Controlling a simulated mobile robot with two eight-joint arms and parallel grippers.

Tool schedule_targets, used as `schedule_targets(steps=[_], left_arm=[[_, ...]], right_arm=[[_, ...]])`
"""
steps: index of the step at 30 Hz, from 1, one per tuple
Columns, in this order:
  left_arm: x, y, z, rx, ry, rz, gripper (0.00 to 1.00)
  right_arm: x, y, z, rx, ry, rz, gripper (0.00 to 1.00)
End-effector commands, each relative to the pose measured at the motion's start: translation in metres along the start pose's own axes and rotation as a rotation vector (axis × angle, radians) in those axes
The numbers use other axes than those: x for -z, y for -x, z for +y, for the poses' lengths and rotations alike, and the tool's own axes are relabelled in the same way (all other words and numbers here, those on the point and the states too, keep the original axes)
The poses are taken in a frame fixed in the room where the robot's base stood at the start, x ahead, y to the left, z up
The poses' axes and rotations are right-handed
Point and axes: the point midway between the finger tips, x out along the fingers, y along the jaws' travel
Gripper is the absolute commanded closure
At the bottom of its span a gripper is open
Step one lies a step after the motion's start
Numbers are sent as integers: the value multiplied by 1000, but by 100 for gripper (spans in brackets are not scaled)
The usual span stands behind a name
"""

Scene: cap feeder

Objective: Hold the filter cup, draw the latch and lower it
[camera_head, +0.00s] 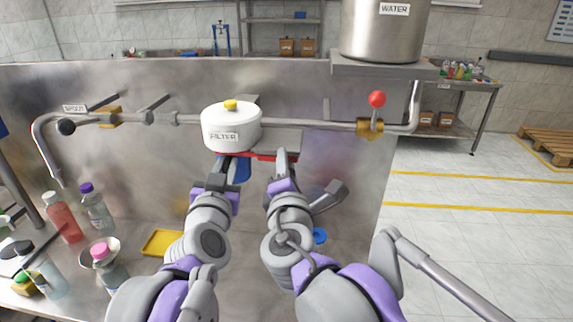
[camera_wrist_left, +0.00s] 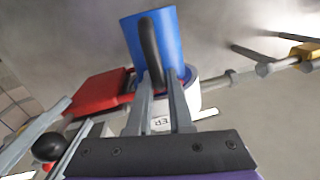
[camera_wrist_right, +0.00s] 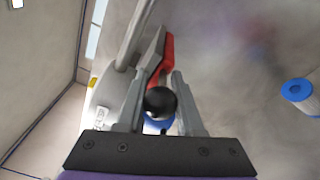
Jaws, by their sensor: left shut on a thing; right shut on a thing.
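The white filter housing (camera_head: 231,130) with a yellow knob sits on the pipe. The blue filter cup (camera_head: 238,170) is under it, mostly hidden by my grippers. In the left wrist view the blue cup (camera_wrist_left: 172,42) shows its black handle (camera_wrist_left: 150,45). My left gripper (camera_head: 222,180) is shut on that handle. The red latch (camera_head: 263,156) lies along the housing's underside. It also shows in the right wrist view (camera_wrist_right: 166,58), with a black ball knob (camera_wrist_right: 160,101). My right gripper (camera_head: 283,163) is shut on the knob, its fingers either side.
A valve with a red ball handle (camera_head: 377,99) is on the pipe at the right, below the water tank (camera_head: 383,35). Bottles (camera_head: 96,210) and a yellow tray (camera_head: 163,243) stand on the bench at the left. A blue-ended cartridge (camera_wrist_right: 297,90) is at the right.

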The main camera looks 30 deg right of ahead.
Motion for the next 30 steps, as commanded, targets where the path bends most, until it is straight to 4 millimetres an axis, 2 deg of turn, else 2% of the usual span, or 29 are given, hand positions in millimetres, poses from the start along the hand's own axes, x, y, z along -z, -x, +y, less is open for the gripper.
schedule_targets(steps=[8,18,21,30], left_arm=[[0,0,0,1,-1,0,100],[0,0,0,1,-1,0,100],[0,0,0,1,-1,0,100],[0,0,-1,2,0,1,100]], right_arm=[[-3,1,-2,0,0,-1,100],[-56,8,-24,-4,2,-9,100],[-66,10,-28,-3,2,-7,100],[-72,12,-33,1,1,-2,100]])
